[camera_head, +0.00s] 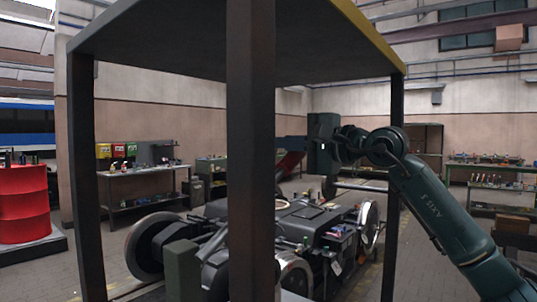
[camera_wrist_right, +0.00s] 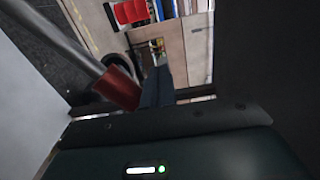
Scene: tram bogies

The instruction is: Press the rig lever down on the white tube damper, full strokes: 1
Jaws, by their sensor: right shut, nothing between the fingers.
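The rig lever shows in the wrist view as a grey bar ending in a red grip (camera_wrist_right: 118,88). In the head view, a red piece that looks like this grip (camera_head: 290,164) shows just right of the thick post. My right gripper (camera_head: 290,142) reaches left from its dark green hand, just above the red piece, with its tips partly hidden by the post. In the wrist view its fingers (camera_wrist_right: 160,87) are together, close beside the red grip; I cannot tell whether they touch. I cannot make out the white tube damper. My left gripper is not in view.
A dark post (camera_head: 250,150) and a yellow-edged top panel (camera_head: 390,45) stand close in front. A bogie (camera_head: 310,222) with wheels lies behind the post. A red drum (camera_head: 22,205) stands at left. Workbenches line the walls.

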